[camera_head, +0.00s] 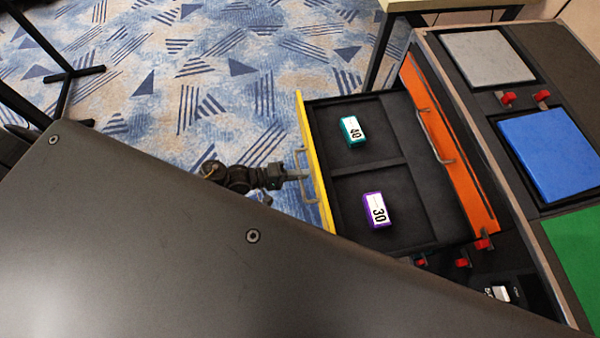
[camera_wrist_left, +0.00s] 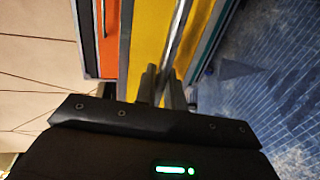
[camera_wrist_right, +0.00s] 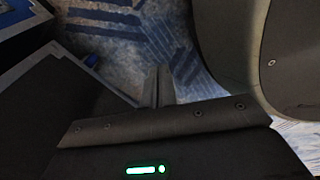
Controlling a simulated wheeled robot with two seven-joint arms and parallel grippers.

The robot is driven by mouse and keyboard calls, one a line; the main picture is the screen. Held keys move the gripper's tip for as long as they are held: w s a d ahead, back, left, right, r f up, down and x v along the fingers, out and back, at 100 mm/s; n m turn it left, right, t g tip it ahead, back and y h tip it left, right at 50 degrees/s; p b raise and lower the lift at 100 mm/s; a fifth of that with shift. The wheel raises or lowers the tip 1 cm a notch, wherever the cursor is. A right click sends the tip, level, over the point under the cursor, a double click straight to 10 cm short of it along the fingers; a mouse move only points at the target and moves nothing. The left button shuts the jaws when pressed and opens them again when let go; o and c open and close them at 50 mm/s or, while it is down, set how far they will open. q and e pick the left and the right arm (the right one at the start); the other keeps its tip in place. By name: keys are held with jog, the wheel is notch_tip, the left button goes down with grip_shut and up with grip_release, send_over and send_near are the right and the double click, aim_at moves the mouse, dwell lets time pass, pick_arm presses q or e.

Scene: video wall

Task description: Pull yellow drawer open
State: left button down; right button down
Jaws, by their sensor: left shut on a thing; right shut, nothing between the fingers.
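The yellow drawer (camera_head: 312,150) stands pulled out of the cabinet (camera_head: 470,120), its black inside with two compartments showing. A teal box marked 40 (camera_head: 353,131) lies in the far compartment and a purple box marked 30 (camera_head: 373,209) in the near one. My left gripper (camera_head: 300,175) is shut on the metal handle (camera_head: 312,202) of the yellow front. In the left wrist view the yellow front (camera_wrist_left: 152,35) and the handle bar (camera_wrist_left: 178,30) are at the fingertips. My right gripper (camera_wrist_right: 162,85) is shut and empty, away from the drawer.
An orange drawer front (camera_head: 450,145) with its own handle is on the cabinet beyond the open drawer. Grey, blue and green panels (camera_head: 548,153) and red knobs are on top. Black table legs (camera_head: 75,75) stand at the far left. Patterned carpet (camera_head: 220,75) is open floor.

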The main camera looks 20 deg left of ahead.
pick_arm(q)
jog(key=c, duration=1.6)
grip_release()
jog(key=shift+o, duration=0.2)
